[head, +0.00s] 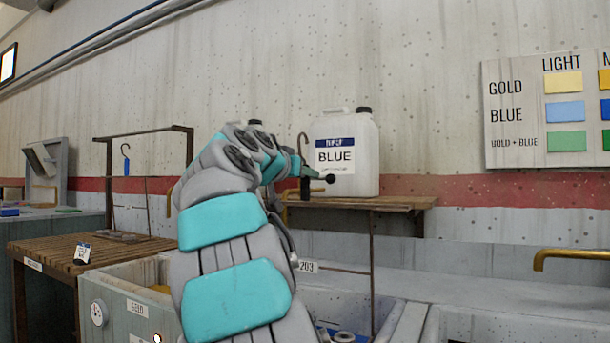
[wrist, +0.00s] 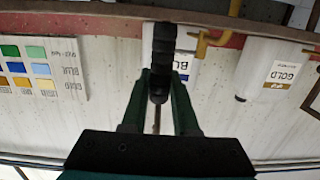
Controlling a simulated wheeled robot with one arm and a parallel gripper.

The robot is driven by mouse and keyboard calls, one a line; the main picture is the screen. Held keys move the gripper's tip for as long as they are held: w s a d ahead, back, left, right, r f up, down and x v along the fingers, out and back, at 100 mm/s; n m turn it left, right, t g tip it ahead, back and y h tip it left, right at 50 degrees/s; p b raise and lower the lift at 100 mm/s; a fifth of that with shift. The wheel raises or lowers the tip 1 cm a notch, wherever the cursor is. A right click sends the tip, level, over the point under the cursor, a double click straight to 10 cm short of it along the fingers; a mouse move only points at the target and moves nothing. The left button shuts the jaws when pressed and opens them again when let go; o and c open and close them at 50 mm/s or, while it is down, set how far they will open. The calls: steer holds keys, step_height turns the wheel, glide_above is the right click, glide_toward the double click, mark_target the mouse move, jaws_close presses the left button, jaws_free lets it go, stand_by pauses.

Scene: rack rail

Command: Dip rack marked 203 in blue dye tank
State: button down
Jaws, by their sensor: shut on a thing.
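My gripper (head: 308,174) is raised in the middle of the head view, in front of the shelf. It is shut on a dark ribbed handle, which shows between the fingers in the wrist view (wrist: 163,50). Below it in the head view, a thin rack frame (head: 372,265) hangs with a white tag 203 (head: 307,267). A hook rises above the gripper. My arm covers the rack's left part. A patch of blue (head: 325,328) shows low beside my arm; whether it is the blue dye tank's content I cannot tell.
A white BLUE jug (head: 345,155) stands on a wooden shelf (head: 400,203) close behind the gripper. The GOLD tank (head: 115,312) is at lower left, beside a slatted table (head: 60,249). A brass tap (head: 572,254) is at right.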

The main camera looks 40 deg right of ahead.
step_height(320, 180, down, 8)
steer(key=b, duration=0.7)
steer(key=shift+f+b, duration=0.2)
steer(key=shift+b, duration=0.1)
stand_by(6.6)
